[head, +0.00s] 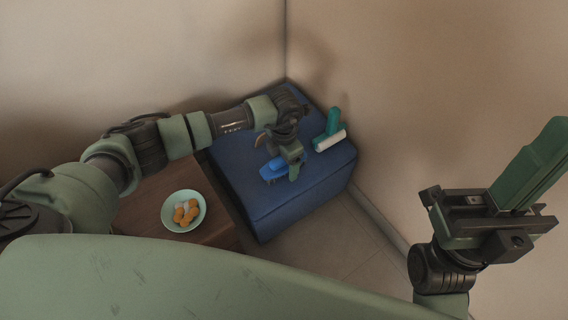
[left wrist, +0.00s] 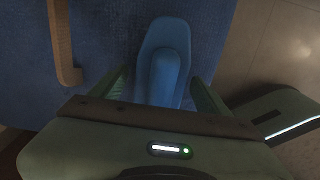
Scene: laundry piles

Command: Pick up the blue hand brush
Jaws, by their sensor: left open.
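The blue hand brush (head: 273,169) lies on top of the blue ottoman (head: 246,200) in the head view, partly hidden by my left gripper (head: 287,172). In the left wrist view the brush (left wrist: 164,62) points away from me, with its near end between the two green fingers of my left gripper (left wrist: 158,92). The fingers are open, one on each side of the brush, with gaps beside it.
A lint roller (head: 329,140) with a teal handle lies on the ottoman behind the gripper. A brown wooden piece (left wrist: 62,40) lies left of the brush. A bowl (head: 166,216) of orange and pale items stands on the wooden table (head: 146,200). Walls rise behind and right.

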